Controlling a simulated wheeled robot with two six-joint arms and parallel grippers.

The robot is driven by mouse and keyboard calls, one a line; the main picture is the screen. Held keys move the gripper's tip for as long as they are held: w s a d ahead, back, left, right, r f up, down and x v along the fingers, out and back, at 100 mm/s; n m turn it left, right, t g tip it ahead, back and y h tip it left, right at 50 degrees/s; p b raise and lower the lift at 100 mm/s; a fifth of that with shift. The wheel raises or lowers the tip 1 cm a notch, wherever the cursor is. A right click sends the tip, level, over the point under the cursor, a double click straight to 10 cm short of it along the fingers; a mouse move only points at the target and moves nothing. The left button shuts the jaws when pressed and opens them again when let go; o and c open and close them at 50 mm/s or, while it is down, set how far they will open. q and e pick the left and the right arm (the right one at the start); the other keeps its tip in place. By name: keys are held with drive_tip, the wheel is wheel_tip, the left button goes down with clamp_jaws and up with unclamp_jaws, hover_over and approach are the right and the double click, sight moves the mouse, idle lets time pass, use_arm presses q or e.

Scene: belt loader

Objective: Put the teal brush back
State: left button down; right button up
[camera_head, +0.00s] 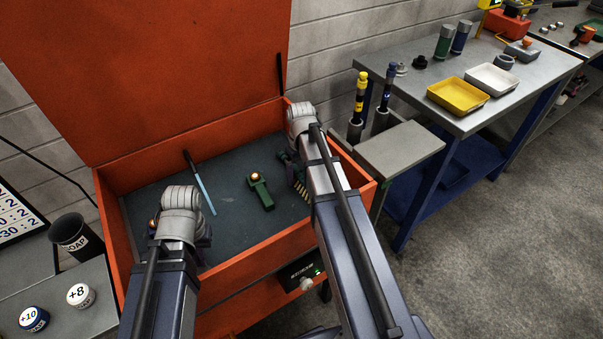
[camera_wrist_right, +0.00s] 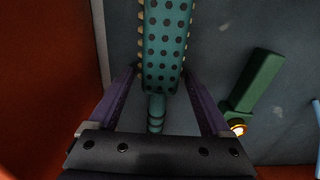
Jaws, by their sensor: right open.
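The teal brush (camera_wrist_right: 165,45) has a dotted block with pale bristle tufts along its sides and a ringed handle. It lies on the dark floor of an orange washer tub. In the right wrist view my right gripper (camera_wrist_right: 160,76) is open, with one purple finger on each side of the brush; I see gaps beside the handle. In the head view my right arm partly hides the brush (camera_head: 297,180). My left gripper (camera_head: 201,240) is over the tub's left front, mostly hidden behind its own wrist, so its jaws cannot be read.
The orange tub (camera_head: 140,180) has its lid raised at the back. A green part with a brass ball (camera_head: 263,196) and a pale blue rod with a dark end (camera_head: 203,190) lie inside. A grey side shelf (camera_head: 400,148) and a workbench with trays stand right.

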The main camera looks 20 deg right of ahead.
sight(301, 172)
wheel_tip(301, 172, up, 12)
drive_tip(key=p, duration=1.1)
drive_tip(key=shift+p, duration=0.4)
drive_tip(key=s+a+n, duration=0.1)
drive_tip(key=s+a, duration=0.6)
drive_tip(key=a, duration=0.4)
drive_tip(key=s+a+n+h, duration=0.1)
drive_tip(key=s+a, duration=0.7)
drive_tip(key=a, duration=0.4)
drive_tip(key=shift+s, duration=0.15)
drive_tip(key=shift+r, duration=0.2)
